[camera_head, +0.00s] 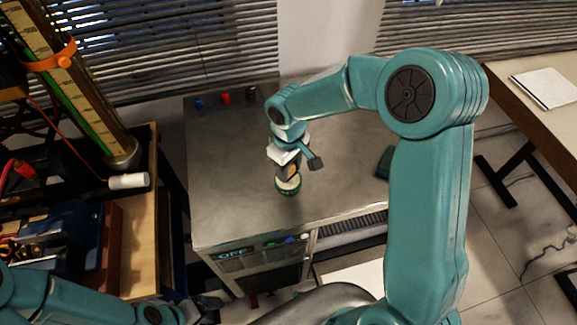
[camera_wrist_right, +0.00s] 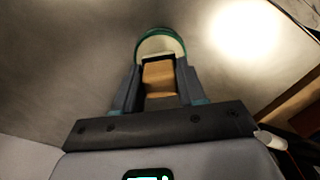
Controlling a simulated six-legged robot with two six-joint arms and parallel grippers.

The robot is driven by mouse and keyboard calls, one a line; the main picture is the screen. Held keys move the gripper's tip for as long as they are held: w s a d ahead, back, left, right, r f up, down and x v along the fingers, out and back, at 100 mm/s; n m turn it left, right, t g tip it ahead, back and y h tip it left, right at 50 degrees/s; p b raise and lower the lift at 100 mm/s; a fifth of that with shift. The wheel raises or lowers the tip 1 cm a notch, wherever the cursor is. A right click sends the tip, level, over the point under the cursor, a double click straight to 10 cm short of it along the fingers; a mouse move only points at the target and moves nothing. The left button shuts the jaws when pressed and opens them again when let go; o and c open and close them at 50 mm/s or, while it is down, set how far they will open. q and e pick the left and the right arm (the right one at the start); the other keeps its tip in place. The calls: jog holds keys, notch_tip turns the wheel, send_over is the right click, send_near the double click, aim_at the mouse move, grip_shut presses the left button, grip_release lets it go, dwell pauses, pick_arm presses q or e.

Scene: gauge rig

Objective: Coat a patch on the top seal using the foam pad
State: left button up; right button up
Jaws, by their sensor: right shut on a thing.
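My right gripper (camera_head: 288,168) is over the metal-topped cabinet and points down. It is shut on a tan block, likely the foam pad (camera_wrist_right: 159,80), which shows between the fingers (camera_wrist_right: 158,88) in the right wrist view. Just beyond the fingertips is a round green-rimmed tin (camera_head: 288,187) with a cream inside; it also shows in the wrist view (camera_wrist_right: 160,42). I cannot tell whether the block touches the cream. My left arm is low at the left; its gripper (camera_head: 206,303) is small and partly hidden. I cannot make out a top seal on the tall tube (camera_head: 88,110).
The cabinet top (camera_head: 225,190) is mostly bare, with small blue (camera_head: 198,103) and red (camera_head: 225,99) items at its back. The tube, with an orange clamp (camera_head: 50,56), stands on a wooden bench (camera_head: 140,235) at left. A white cylinder (camera_head: 128,181) lies beside it.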

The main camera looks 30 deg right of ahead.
jog(key=shift+r+p, duration=1.75)
jog(key=shift+r, duration=1.2)
jog(key=shift+f, duration=0.1)
